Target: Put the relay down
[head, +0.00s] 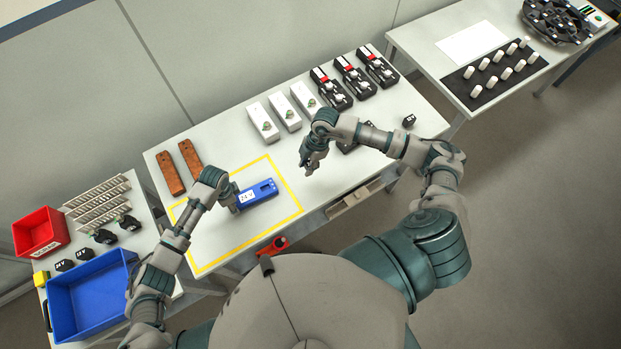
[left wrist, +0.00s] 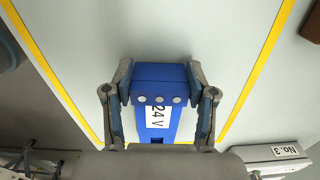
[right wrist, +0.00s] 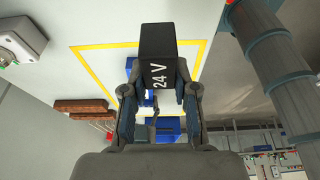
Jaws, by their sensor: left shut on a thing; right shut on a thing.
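A blue block labelled 24 V (head: 266,189) lies inside the yellow outline on the table. My left gripper (head: 234,205) is shut on its end; the left wrist view shows both fingers on the sides of the blue block (left wrist: 158,86). My right gripper (head: 311,164) is above the table, right of the yellow outline. The right wrist view shows it shut on a black relay marked 24 V (right wrist: 158,48), clear of the blue block. In the head view the gripper largely hides this relay.
Behind stand white boxes (head: 263,122) and black devices with red parts (head: 332,90). Brown blocks (head: 170,173) lie at the back left. A small black piece (head: 409,120) sits at the right. A blue bin (head: 92,295) and red bin (head: 40,231) are on the left table. Inside the yellow outline (head: 215,262) there is bare room.

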